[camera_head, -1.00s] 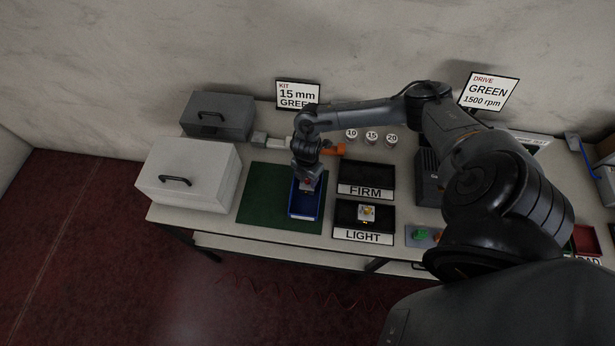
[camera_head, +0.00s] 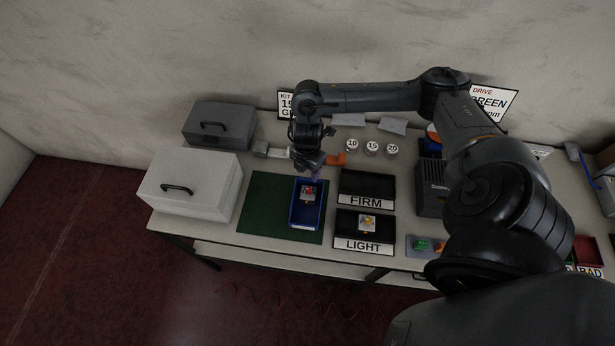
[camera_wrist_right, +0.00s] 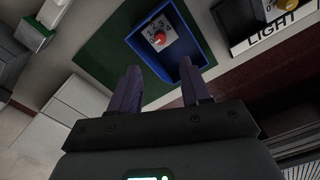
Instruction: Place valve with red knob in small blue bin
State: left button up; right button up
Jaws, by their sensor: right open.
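The valve with the red knob (camera_head: 308,193) lies inside the small blue bin (camera_head: 305,222) on the green mat. In the right wrist view the valve (camera_wrist_right: 160,37) shows its red knob and white numbered face, within the walls of the blue bin (camera_wrist_right: 193,50). My right gripper (camera_head: 313,174) is above and just behind the bin, apart from the valve. In the right wrist view its two fingers (camera_wrist_right: 165,85) are spread with nothing between them. My left gripper is not in view.
A green mat (camera_head: 258,205) lies under the bin. A black LIGHT tray (camera_head: 349,222) holds a valve with a yellow knob (camera_head: 367,222). The black FIRM tray (camera_head: 354,186) is empty. A white box (camera_head: 190,188) and a grey box (camera_head: 222,125) stand at left.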

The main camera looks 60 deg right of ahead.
jog(key=w+a+m+t+y, duration=0.1)
jog(key=w+a+t+y, duration=0.15)
jog(key=a, duration=1.05)
jog(key=w+a+t+y, duration=0.1)
jog(key=a+t, duration=0.3)
jog(key=a, duration=0.9)
jog(key=s+d+r+m+g+h, duration=0.1)
jog(key=s+d+r+m, duration=0.1)
jog(key=s+m, duration=0.4)
jog(key=s+d+r+m+g+h, duration=0.2)
jog(key=s+d+m, duration=0.1)
jog(key=s+m, duration=0.3)
jog(key=shift+s+m, duration=0.4)
jog(key=shift+m, duration=0.3)
